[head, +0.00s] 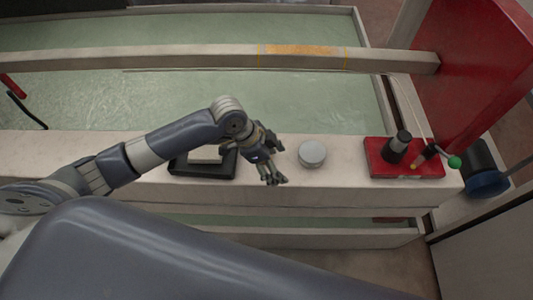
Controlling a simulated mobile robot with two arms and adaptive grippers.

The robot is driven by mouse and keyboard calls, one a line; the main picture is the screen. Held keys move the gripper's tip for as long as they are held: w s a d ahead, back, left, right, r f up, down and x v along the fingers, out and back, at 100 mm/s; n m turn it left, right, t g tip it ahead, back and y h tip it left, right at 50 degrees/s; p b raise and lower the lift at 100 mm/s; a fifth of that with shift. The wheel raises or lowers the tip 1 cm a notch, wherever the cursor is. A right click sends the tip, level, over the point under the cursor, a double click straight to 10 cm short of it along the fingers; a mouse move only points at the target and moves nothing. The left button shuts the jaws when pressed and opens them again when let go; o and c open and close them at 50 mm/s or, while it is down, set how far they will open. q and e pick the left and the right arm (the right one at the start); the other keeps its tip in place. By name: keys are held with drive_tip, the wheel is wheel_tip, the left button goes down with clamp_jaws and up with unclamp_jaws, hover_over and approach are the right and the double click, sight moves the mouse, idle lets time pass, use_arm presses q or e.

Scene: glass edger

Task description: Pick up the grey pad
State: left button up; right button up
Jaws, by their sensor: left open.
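The grey pad (312,154) looks like a short round light-grey disc lying on the pale ledge in the head view. My left gripper (273,169) comes in from the left and hangs over the ledge just left of the pad. Its fingers are apart and empty, and a gap shows between them and the pad. The pad is fully visible. My right gripper is not in the picture.
A black tray (222,172) with a pale block (207,154) sits left of my gripper, partly hidden by my arm. A red base (378,168) with a black knob (397,146) and green-tipped lever (454,162) stands right. A long beam (190,58) crosses behind. Ledge around the pad is clear.

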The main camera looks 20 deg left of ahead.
use_arm(q)
drive_tip(key=w+a+r, duration=0.5)
drive_tip(key=a, duration=0.3)
drive_tip(key=shift+m+g+y, duration=0.3)
drive_tip(key=shift+m, duration=0.1)
drive_tip(key=x, duration=0.4)
drive_tip(key=shift+w+f, duration=0.15)
drive_tip(key=shift+f, duration=0.3)
drive_tip(key=x, duration=0.4)
drive_tip(key=shift+s+a+f, duration=0.2)
drive_tip(key=shift+f, duration=0.3)
drive_tip(key=shift+w+d+f, duration=0.1)
drive_tip(key=shift+d+f, duration=0.1)
drive_tip(key=shift+f, duration=0.25)
drive_tip(key=c, duration=0.9)
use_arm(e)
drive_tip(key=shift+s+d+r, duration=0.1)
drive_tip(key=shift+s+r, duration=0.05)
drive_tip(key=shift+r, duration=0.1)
use_arm(q)
drive_tip(key=shift+c, duration=0.2)
drive_tip(key=shift+r, duration=0.1)
